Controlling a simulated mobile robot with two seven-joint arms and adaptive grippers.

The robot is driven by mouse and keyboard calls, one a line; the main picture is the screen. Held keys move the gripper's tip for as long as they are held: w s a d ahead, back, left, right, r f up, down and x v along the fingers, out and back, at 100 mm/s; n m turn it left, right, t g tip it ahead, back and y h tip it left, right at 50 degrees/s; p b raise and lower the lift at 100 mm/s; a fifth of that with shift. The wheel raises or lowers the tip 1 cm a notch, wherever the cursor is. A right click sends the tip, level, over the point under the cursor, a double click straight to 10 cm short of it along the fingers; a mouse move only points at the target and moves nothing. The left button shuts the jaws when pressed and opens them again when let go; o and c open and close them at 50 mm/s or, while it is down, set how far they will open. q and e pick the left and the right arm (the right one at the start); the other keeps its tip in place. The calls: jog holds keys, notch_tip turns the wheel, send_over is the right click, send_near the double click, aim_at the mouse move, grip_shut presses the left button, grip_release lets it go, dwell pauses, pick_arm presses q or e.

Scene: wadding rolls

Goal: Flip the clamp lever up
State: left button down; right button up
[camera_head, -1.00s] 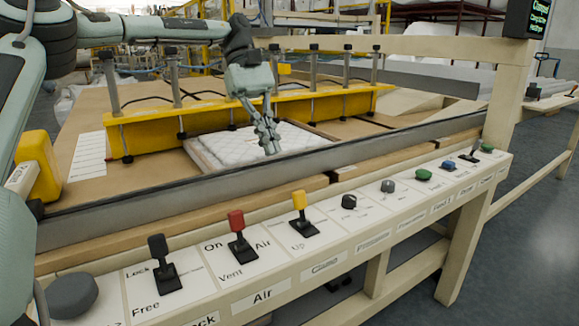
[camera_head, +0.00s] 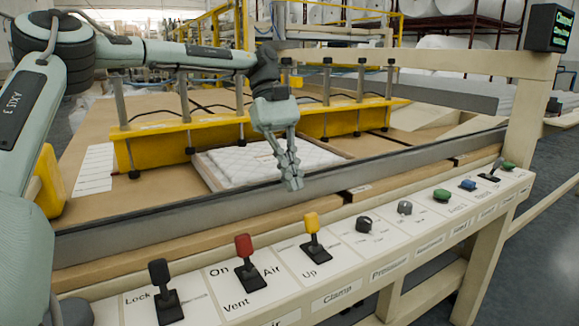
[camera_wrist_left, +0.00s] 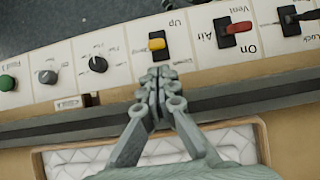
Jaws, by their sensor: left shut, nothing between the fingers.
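The clamp lever (camera_head: 311,223) has a yellow tip on a black stem and stands on the white control panel above the words "Up" and "Clamp". It also shows in the left wrist view (camera_wrist_left: 157,44), just beyond my fingertips. My left gripper (camera_head: 293,186) is shut and empty, pointing down above the grey rail, behind the lever and a little to its left in the head view. In the left wrist view its fingertips (camera_wrist_left: 161,76) are together and look apart from the lever. My right gripper is in neither view.
On the panel, a red air lever (camera_head: 244,246) and a black lock lever (camera_head: 161,273) stand left of the clamp lever. A black knob (camera_head: 364,224) is to its right. A yellow beam (camera_head: 180,145) and white quilted pad (camera_head: 250,162) lie behind the grey rail (camera_head: 170,215).

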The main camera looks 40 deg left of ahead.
aim_at(313, 233)
pick_arm(q)
jog(key=x, duration=0.4)
jog(key=shift+f, duration=0.1)
jog(key=shift+s+d+f, duration=0.1)
jog(key=shift+d+f, duration=0.2)
jog(key=shift+f, duration=0.2)
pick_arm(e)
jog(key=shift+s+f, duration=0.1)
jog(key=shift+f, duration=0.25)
